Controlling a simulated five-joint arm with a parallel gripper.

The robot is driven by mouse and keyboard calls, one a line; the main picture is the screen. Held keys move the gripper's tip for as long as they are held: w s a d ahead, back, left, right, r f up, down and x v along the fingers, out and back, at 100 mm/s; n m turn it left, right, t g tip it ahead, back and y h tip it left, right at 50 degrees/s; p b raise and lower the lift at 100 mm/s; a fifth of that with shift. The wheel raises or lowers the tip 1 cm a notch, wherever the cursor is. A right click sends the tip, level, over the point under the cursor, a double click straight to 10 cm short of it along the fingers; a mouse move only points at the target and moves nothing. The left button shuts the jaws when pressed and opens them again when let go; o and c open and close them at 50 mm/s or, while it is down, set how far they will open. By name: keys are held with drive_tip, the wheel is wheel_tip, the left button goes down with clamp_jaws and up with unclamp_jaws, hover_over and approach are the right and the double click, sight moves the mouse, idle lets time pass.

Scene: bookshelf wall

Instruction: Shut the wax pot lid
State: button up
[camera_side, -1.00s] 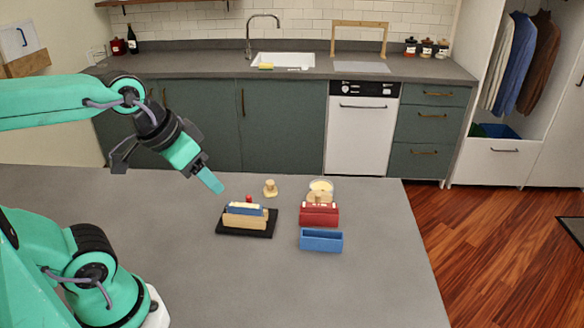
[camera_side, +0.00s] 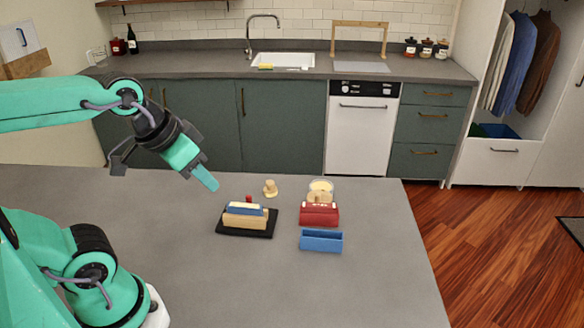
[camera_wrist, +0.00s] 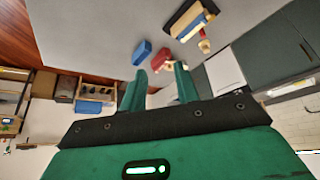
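A small round pot (camera_side: 321,185) with pale yellow, wax-like contents stands at the back right of the items on the grey table. Its lid is too small to make out clearly, and its front is partly hidden by a tan piece (camera_side: 319,197) and a red box (camera_side: 319,214). My gripper (camera_side: 209,181) is in the air to the left of the pot, above the table, touching nothing. In the wrist view my gripper (camera_wrist: 164,78) shows two green fingers apart with nothing between them.
A blue open box (camera_side: 321,240) sits in front of the red box. A black tray (camera_side: 229,230) holding tan and blue blocks lies below and right of my gripper. A tan knobbed piece (camera_side: 270,188) stands behind it.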

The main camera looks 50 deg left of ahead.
drive_tip(key=shift+w+r+n, duration=0.2)
drive_tip(key=shift+w+n, duration=0.1)
drive_tip(key=shift+w, duration=0.15)
drive_tip(key=shift+c, duration=0.4)
drive_tip(key=n+g, duration=0.6)
drive_tip(key=n, duration=1.4)
hover_over(318, 195)
wheel_tip(318, 195, down, 13)
drive_tip(key=shift+r, duration=0.1)
drive_tip(key=shift+f, duration=3.9)
